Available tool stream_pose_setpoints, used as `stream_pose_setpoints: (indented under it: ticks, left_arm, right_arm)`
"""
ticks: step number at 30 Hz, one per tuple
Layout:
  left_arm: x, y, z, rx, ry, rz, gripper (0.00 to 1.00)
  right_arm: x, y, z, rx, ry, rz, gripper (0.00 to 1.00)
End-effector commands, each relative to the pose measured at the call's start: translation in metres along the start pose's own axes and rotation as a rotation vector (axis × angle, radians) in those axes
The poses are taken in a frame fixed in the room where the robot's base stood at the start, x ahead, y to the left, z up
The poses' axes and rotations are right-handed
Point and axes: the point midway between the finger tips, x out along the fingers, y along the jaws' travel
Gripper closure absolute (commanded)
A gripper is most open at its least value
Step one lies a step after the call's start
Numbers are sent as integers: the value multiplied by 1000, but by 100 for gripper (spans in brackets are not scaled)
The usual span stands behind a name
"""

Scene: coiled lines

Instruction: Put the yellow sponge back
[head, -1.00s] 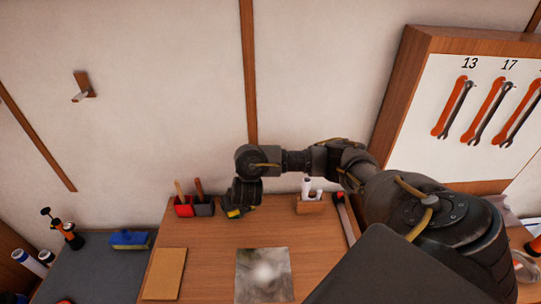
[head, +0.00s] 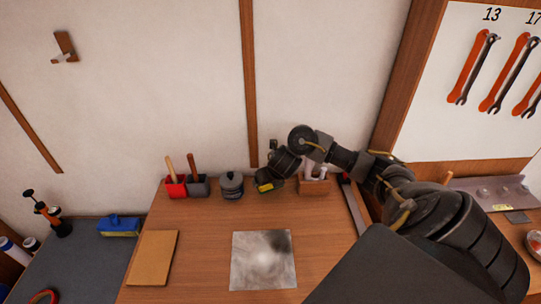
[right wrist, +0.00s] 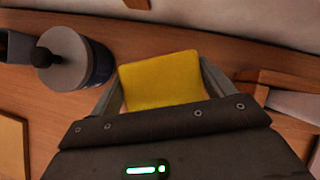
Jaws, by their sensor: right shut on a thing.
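The yellow sponge (right wrist: 160,80) is a flat block between the two fingers of my right gripper (right wrist: 162,88), which is shut on it. In the head view the sponge (head: 268,187) shows as a small yellow and dark patch below the right gripper (head: 270,180), near the back of the wooden bench. It is between a grey lidded jar (head: 232,185) and a wooden block holder (head: 313,187) with white items. I cannot tell whether the sponge touches the bench. My left gripper is out of view.
A red cup (head: 175,187) and a dark cup (head: 196,187) with wooden handles stand left of the jar. A metal sheet (head: 263,262) and a brown board (head: 152,258) lie in front. A blue brush (head: 119,226) lies on the grey surface at left. Bare bench (head: 205,230) lies between.

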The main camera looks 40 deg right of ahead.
Motion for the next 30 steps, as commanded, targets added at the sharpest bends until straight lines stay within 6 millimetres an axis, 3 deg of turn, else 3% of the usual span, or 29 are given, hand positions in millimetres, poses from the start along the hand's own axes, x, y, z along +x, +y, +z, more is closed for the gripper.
stream_pose_setpoints:
  ticks: [2, 7, 20, 21, 24, 30]
  left_arm:
    - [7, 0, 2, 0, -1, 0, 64]
    - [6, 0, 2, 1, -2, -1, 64]
    - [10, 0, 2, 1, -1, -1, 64]
    - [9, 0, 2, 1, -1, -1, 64]
    - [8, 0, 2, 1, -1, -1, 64]
    - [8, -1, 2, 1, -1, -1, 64]
  right_arm:
    - [12, -9, -7, 1, 4, -6, 40]
    - [29, -6, -18, 1, 3, -2, 40]
    - [36, -6, -21, 0, 0, -2, 40]
    - [35, -6, -20, 0, 0, -2, 15]
    - [35, -6, -20, 0, 0, -2, 2]
    - [34, -6, -20, 0, 0, -1, 0]
